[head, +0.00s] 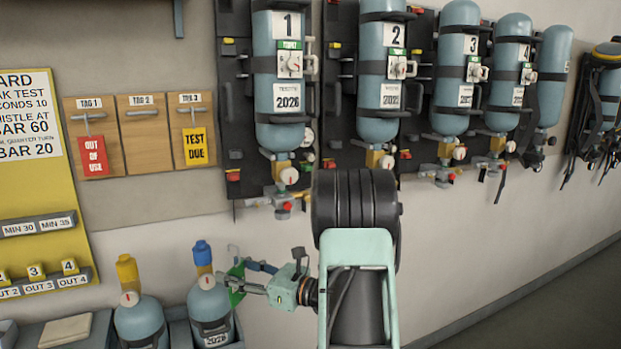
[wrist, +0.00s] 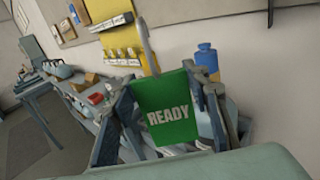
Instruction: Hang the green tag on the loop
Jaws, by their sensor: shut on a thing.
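The green tag (wrist: 167,112), printed "READY", is held between the fingers of my gripper (wrist: 165,125) in the wrist view, with a pale hook or loop shape rising from its top. In the head view the green tag (head: 237,279) shows edge-on at the tip of my gripper (head: 243,280), in front of the wall and close beside the blue-topped cylinder (head: 210,305). A thin wire shape rises just above the tag there. I cannot tell which loop the task means. Tag pegs hold the red "OUT OF USE" tag (head: 93,157) and the yellow "TEST DUE" tag (head: 195,146); the TAG 2 peg (head: 141,112) is bare.
Several numbered blue cylinders (head: 380,70) hang on the wall with valves and hoses below. A yellow-topped cylinder (head: 140,318) stands at lower left. A yellow board (head: 35,190) is at far left. The wall right of my arm is clear (head: 480,240).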

